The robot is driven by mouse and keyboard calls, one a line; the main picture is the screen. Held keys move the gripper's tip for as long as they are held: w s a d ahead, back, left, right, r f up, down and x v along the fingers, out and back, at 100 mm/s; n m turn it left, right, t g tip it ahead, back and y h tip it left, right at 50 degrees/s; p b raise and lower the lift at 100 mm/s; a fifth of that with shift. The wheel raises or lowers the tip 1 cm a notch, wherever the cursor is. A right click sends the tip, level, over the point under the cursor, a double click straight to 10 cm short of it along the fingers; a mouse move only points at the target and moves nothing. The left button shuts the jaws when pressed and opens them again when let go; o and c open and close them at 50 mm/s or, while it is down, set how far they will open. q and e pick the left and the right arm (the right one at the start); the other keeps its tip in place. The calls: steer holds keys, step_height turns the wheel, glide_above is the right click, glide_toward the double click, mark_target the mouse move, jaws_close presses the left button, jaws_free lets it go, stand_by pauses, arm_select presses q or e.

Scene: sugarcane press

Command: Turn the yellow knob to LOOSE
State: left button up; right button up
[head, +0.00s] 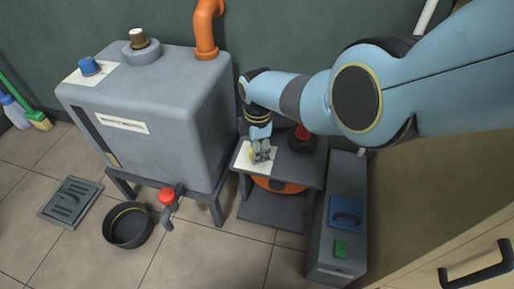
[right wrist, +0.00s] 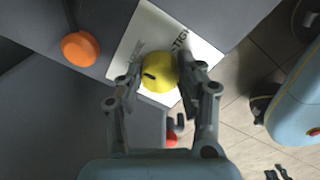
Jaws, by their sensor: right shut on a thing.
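The yellow knob (right wrist: 158,72) sits on a white label plate (right wrist: 137,42) on top of the grey machine. In the right wrist view the letters "TIGHT" partly show at the plate's upper right; other lettering at the left is mostly covered by a finger. A dark mark shows on the knob's left side. My right gripper (right wrist: 158,80) has its two fingers on either side of the knob, shut on it. In the head view my right gripper (head: 262,152) comes down over the label plate (head: 243,158) and mostly hides the knob. My left gripper is not in view.
A grey box (head: 335,230) with blue and green parts stands right.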

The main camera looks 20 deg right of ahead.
stand_by(0.3)
steer(key=o, duration=1.1)
steer(key=shift+o, duration=0.2)
step_height(320, 180, up, 12)
steer(key=shift+s, duration=0.2)
